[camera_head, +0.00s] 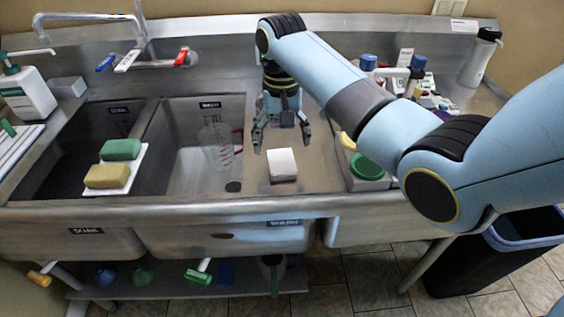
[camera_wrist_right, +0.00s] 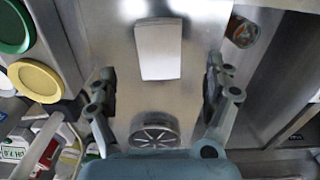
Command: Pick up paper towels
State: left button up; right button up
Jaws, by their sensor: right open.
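A white block-like stack that looks like the paper towels (camera_head: 282,164) lies on the steel counter strip right of the middle basin. It also shows in the right wrist view (camera_wrist_right: 158,52), at top centre and beyond the fingertips. My right gripper (camera_head: 281,140) is above the strip, just behind the stack, with its fingers spread and nothing between them. In the right wrist view the two fingers (camera_wrist_right: 160,92) stand wide apart on either side of a round drain-like disc (camera_wrist_right: 154,135). My left gripper is not in view.
A clear measuring jug (camera_head: 217,145) stands in the middle basin. Green and yellow sponges (camera_head: 120,149) sit on a white board at left. A green lid (camera_head: 367,167) is right of the stack. Bottles (camera_head: 480,55) crowd the back right. A dark bin (camera_head: 490,255) stands below.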

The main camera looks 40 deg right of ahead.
aim_at(282, 162)
jog(key=shift+f+p, duration=0.3)
jog(key=shift+f, duration=2.9)
jog(key=c, duration=0.8)
